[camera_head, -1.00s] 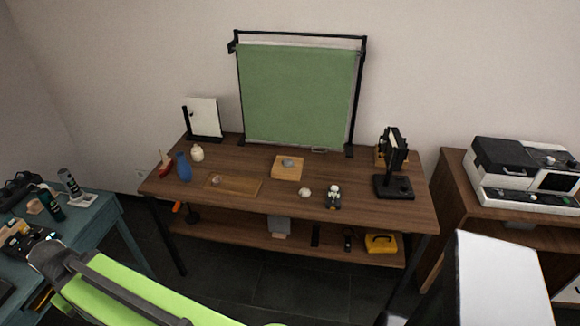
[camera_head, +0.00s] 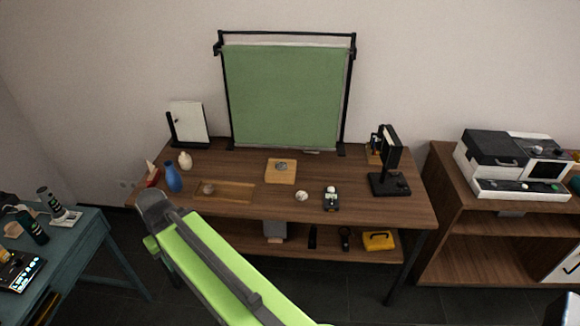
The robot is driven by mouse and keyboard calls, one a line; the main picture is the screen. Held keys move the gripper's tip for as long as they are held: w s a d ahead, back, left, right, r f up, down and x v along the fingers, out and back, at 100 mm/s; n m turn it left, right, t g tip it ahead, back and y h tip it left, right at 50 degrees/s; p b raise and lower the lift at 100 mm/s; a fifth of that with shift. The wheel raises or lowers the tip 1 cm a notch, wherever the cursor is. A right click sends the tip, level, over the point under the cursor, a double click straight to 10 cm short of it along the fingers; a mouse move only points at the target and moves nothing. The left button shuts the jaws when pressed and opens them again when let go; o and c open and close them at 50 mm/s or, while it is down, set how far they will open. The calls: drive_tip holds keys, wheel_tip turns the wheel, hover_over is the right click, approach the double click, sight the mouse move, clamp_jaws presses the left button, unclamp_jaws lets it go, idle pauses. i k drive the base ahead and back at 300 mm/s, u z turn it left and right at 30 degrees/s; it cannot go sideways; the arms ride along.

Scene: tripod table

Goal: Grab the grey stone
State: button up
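A small grey stone (camera_head: 281,166) lies on a square light-wood block (camera_head: 280,178) near the middle of the brown table (camera_head: 260,215). A brownish-grey lump (camera_head: 208,188) lies in a shallow wooden tray (camera_head: 238,191) to the left of the block. A whitish round stone (camera_head: 301,196) lies on the table to the right, in front of the block. My green arm reaches up from the bottom to the table's front left, well apart from the grey stone. I cannot make out gripper fingers in this view.
A blue vase (camera_head: 173,177) and a white pot (camera_head: 185,160) stand at the table's left. A small dark device (camera_head: 331,200) and a black stand (camera_head: 390,184) are on the right. A green backdrop (camera_head: 283,97) rises behind. A teal table (camera_head: 75,250) stands left.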

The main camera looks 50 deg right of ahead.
sight(280, 166)
drive_tip(key=u, duration=0.05)
drive_tip(key=i, duration=1.65)
drive_tip(key=z, duration=0.1)
